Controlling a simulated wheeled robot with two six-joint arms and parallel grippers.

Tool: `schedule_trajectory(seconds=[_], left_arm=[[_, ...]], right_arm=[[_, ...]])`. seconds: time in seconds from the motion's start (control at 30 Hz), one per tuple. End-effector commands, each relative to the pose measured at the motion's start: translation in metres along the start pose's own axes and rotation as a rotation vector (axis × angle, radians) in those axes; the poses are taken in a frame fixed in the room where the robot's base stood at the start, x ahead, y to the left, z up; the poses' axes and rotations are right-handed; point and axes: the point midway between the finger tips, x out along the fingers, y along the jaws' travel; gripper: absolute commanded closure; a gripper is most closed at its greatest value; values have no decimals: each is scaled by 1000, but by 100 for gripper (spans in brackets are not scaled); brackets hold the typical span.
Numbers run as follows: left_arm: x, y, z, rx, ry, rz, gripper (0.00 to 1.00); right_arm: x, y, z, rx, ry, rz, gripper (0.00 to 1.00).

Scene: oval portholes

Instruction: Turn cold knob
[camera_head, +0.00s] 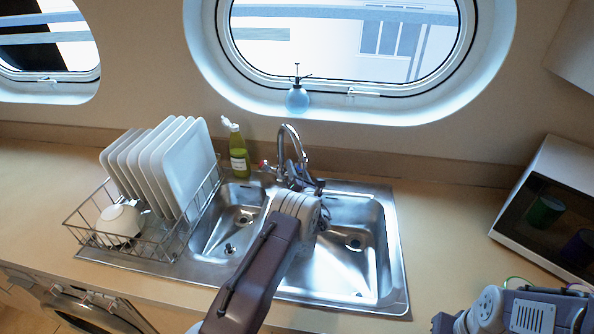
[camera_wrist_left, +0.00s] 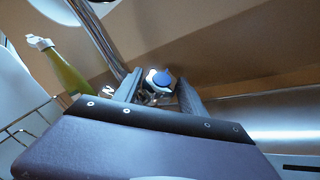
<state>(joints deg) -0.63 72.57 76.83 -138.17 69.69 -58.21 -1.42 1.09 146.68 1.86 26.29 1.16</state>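The cold knob (camera_wrist_left: 161,79) has a blue cap on a pale metal body. In the left wrist view it shows between the fingertips of my left gripper (camera_wrist_left: 160,85), with a finger on either side. The fingers stand apart and look open; contact with the knob cannot be made out. In the head view my left gripper (camera_head: 308,184) is at the right side of the faucet (camera_head: 291,142) and hides most of the knob. A red-marked knob (camera_head: 264,165) is left of the faucet. My right gripper is out of view.
A double metal sink (camera_head: 398,265) lies under my left arm. A dish rack (camera_head: 85,238) with plates and a cup stands left, a green soap bottle (camera_head: 238,158) behind the sink. A microwave (camera_head: 548,210) stands right. The counter (camera_head: 445,215) between sink and microwave is clear.

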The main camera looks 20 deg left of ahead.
Motion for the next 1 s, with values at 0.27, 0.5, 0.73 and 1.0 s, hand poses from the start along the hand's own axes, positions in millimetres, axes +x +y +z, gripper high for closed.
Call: schedule_trajectory(seconds=[0.27, 0.5, 0.73, 1.0], left_arm=[[-12, -1, 0, -1, 0, -1, 51], [-56, -2, 0, 1, -1, -3, 51], [-85, -1, 0, 1, -1, -1, 51], [-91, 0, 0, -1, 0, 0, 51]], right_arm=[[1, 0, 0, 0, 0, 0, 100], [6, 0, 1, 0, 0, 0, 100], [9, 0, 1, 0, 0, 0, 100], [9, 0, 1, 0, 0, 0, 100]])
